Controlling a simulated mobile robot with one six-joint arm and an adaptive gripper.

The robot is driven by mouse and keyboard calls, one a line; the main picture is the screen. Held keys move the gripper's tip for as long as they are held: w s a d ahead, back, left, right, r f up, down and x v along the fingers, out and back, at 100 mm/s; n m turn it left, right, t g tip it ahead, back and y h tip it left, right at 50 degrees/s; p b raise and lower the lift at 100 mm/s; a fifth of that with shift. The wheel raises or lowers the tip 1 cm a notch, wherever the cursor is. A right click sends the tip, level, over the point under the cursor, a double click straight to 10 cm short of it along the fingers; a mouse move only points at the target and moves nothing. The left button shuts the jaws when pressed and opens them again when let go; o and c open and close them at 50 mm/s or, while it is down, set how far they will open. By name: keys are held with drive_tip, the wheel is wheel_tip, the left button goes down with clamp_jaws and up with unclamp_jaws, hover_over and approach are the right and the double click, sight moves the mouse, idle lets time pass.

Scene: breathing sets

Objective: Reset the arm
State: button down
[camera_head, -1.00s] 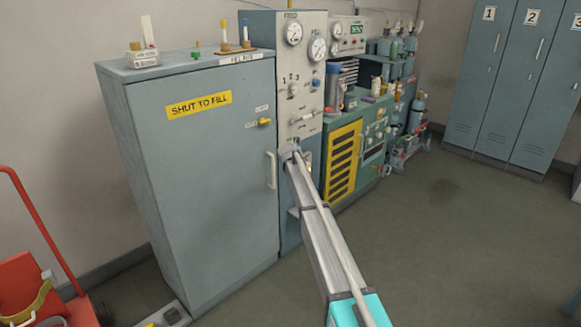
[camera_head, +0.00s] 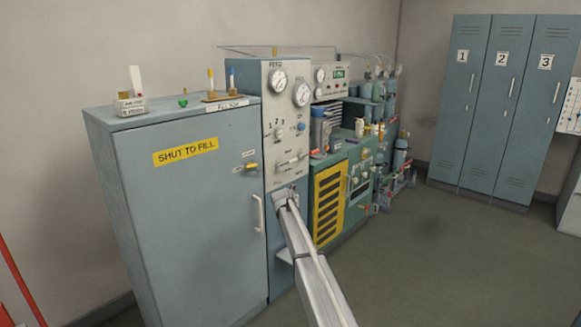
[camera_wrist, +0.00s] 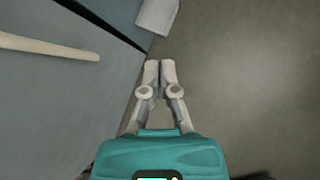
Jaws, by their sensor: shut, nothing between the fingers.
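My arm reaches up from the bottom of the head view to the front of the grey gauge panel (camera_head: 284,100), beside the large cabinet (camera_head: 190,220).
A pale plate (camera_wrist: 157,14) sits just beyond the fingertips. A green unit with a yellow grille (camera_head: 328,203) and several cylinders stand right of the panel. Numbered lockers (camera_head: 500,110) stand at the far right. The floor (camera_head: 430,270) between is open.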

drive_tip(key=s+d+f+m+g+y, duration=0.1)
drive_tip(key=s+d+f+m+g, duration=0.35)
drive_tip(key=s+m, duration=1)
drive_tip(key=s+d+r+m+g, duration=0.1)
drive_tip(key=s+d+m, duration=0.65)
drive_tip(key=s, duration=1.45)
drive_tip(key=s+d+f+m+g+y, duration=0.1)
drive_tip(key=s+d+m+g, duration=0.2)
drive_tip(key=s+d+m, duration=1.05)
drive_tip(key=s+a+r+n+p, duration=0.1)
drive_tip(key=s+a+r+p, duration=0.2)
drive_tip(key=r+p, duration=0.6)
drive_tip(key=s+a+r+n+p, duration=0.2)
drive_tip(key=a+r+p, duration=0.2)
drive_tip(key=r+p, duration=0.4)
drive_tip(key=shift+s+r+p, duration=0.35)
drive_tip(key=shift+s+p, duration=0.05)
drive_tip(key=shift+p, duration=0.05)
drive_tip(key=shift+a, duration=0.1)
